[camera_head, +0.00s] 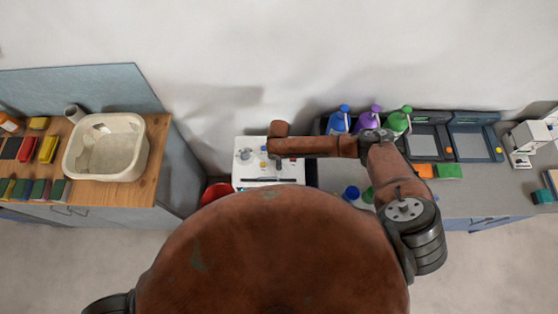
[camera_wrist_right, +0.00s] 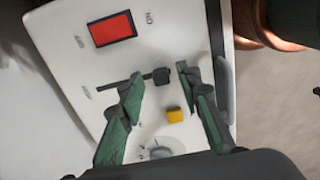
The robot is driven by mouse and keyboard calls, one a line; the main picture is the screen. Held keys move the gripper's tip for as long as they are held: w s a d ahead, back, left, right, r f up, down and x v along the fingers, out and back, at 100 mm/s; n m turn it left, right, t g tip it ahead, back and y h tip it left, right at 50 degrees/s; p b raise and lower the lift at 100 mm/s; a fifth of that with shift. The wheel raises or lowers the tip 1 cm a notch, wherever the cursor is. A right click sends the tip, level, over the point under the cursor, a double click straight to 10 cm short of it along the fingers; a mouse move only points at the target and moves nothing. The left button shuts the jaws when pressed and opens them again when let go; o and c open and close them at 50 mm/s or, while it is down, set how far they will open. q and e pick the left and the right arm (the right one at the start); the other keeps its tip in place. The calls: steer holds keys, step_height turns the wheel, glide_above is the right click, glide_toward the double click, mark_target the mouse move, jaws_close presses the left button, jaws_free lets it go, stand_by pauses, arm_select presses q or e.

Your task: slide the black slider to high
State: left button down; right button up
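In the right wrist view the panel (camera_wrist_right: 65,38) fills the middle. My right gripper (camera_wrist_right: 161,86) is open. Its two green-grey fingers stand apart on either side of the slider, and I cannot tell whether either touches it. The slot's labels are too blurred to read. My left gripper is out of view.
The panel also carries a red rocker switch (camera_wrist_right: 113,29), a yellow button (camera_wrist_right: 174,115) and a grey dial (camera_wrist_right: 161,150). A white basin (camera_head: 82,172) rests on the left counter.

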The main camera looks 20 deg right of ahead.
steer(key=shift+f, duration=0.4)
steer(key=shift+s, duration=0.1)
steer(key=shift+c, duration=0.4)
jaws_close()
